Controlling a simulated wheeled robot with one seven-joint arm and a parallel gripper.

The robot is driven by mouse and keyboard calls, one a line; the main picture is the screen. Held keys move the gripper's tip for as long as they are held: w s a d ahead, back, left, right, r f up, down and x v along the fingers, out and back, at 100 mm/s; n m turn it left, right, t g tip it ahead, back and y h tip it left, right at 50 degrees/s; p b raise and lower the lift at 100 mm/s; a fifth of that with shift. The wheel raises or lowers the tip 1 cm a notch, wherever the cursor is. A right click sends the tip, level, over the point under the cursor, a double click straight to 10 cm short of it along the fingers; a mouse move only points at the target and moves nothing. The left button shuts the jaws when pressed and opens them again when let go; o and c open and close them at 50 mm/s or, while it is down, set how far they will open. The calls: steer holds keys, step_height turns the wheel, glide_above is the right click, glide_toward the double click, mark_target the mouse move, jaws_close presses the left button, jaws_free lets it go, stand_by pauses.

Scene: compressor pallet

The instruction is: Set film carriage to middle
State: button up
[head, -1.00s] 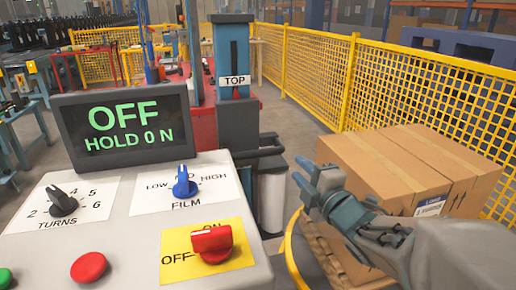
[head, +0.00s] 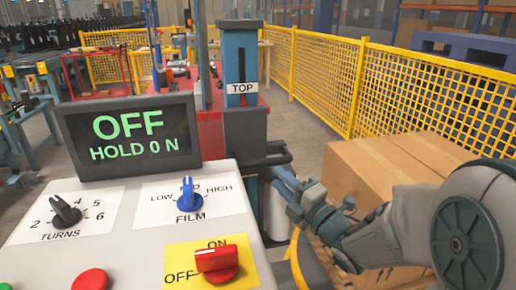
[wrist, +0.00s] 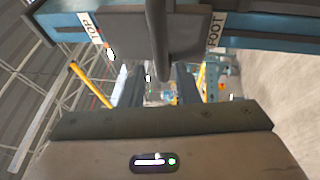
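The film carriage is a dark grey block (head: 245,128) on the blue mast (head: 239,60), just below the TOP label (head: 242,88). In the wrist view the carriage (wrist: 115,22) lies between the TOP and FOOT labels, with a dark rounded bar (wrist: 158,45) in front of it. My gripper (head: 281,181) is in front of the mast, to the right of the console. In the wrist view its two fingers (wrist: 158,88) stand apart with nothing seen between them. The bar's end shows above the gap; I cannot tell whether the fingers touch it.
The console screen (head: 127,137) reads OFF and HOLD 0 N. The blue film knob (head: 189,197) points towards MID; the red switch (head: 216,262) is beside OFF. Cardboard boxes (head: 365,175) stand behind my arm. A yellow mesh fence (head: 430,95) runs behind them.

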mark_target(264, 166)
steer(key=shift+w+a+r+p, duration=0.35)
steer(key=shift+w+a+p, duration=0.2)
steer(key=shift+p, duration=1.25)
steer(key=p+x, duration=0.2)
steer(key=p, duration=0.3)
steer(key=shift+w+a, duration=0.3)
steer(key=shift+f+x, duration=0.2)
steer(key=shift+x, duration=2.5)
jaws_close()
steer(key=shift+f, duration=0.1)
